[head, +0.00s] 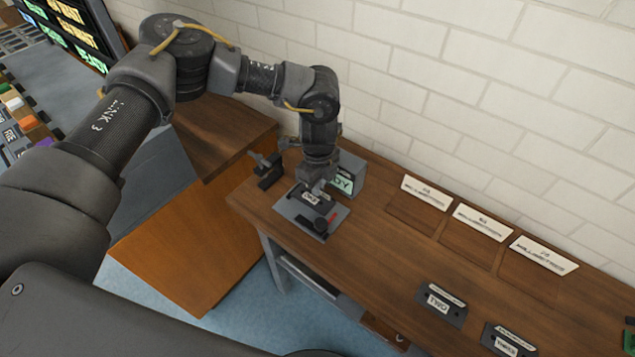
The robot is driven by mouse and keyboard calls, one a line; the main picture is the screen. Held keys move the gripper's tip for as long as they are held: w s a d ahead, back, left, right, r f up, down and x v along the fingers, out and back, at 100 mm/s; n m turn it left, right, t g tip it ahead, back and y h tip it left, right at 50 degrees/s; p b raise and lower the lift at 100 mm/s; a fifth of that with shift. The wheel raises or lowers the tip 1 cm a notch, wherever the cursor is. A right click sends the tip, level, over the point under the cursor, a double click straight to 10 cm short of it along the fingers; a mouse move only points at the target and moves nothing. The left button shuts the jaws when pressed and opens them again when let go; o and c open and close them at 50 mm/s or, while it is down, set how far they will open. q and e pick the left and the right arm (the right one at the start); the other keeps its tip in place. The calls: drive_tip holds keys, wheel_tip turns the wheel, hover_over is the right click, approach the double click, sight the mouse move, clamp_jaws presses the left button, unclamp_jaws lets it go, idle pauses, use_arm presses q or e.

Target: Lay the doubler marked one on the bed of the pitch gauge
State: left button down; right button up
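The pitch gauge is a grey plate (290,209) with a red pointer, near the left end of the wooden bench. A dark doubler with a white label (311,198) is at its bed, right under my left gripper (315,188). The label is too small to read surely. My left gripper points down at this doubler; its fingertips are too small and partly hidden to show whether they grip it. Two more dark labelled doublers, a nearer one (508,341) and a farther one (441,304), lie on the bench at lower right. My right gripper is not in view.
A grey box with a green-lit display (344,181) stands behind the gauge. A dark fixture (267,170) sits at the bench's left end. Three white cards (426,192) stand along the wall behind marked bays. The bench between gauge and right-hand doublers is clear.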

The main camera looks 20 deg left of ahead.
use_arm(q)
drive_tip(key=shift+f, duration=0.15)
drive_tip(key=shift+f+b, duration=0.3)
drive_tip(key=shift+f, duration=0.25)
drive_tip(key=shift+s, duration=0.15)
